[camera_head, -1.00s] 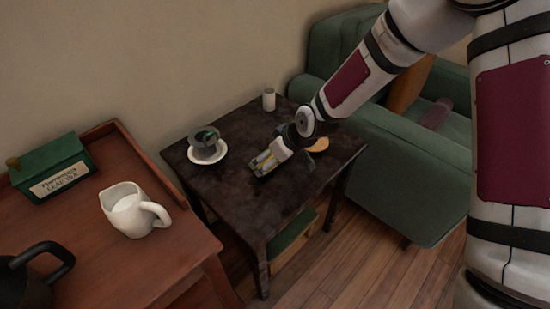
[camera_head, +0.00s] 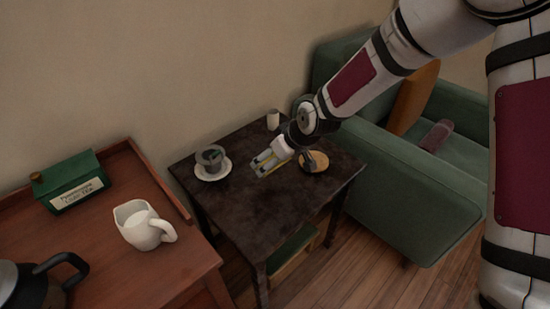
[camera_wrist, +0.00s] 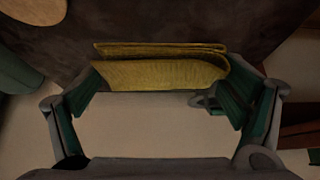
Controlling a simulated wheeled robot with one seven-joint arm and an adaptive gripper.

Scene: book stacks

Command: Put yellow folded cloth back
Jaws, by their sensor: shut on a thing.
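The yellow folded cloth (camera_wrist: 165,73) is a flat, folded strip. In the wrist view it lies between the two fingers of my gripper (camera_wrist: 158,88), which is shut on it. In the head view, my gripper (camera_head: 270,160) is over the dark side table (camera_head: 235,215), and only a little yellow of the cloth shows between the fingers. It looks held above the tabletop, but I cannot tell the gap exactly.
On the dark table are a grey cup (camera_head: 210,157) on a white saucer (camera_head: 225,171), a white cup (camera_head: 273,119) and a round wooden disc (camera_head: 319,158). A green armchair (camera_head: 405,190) stands right. A reddish table (camera_head: 105,265) at left holds a white pitcher (camera_head: 146,226).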

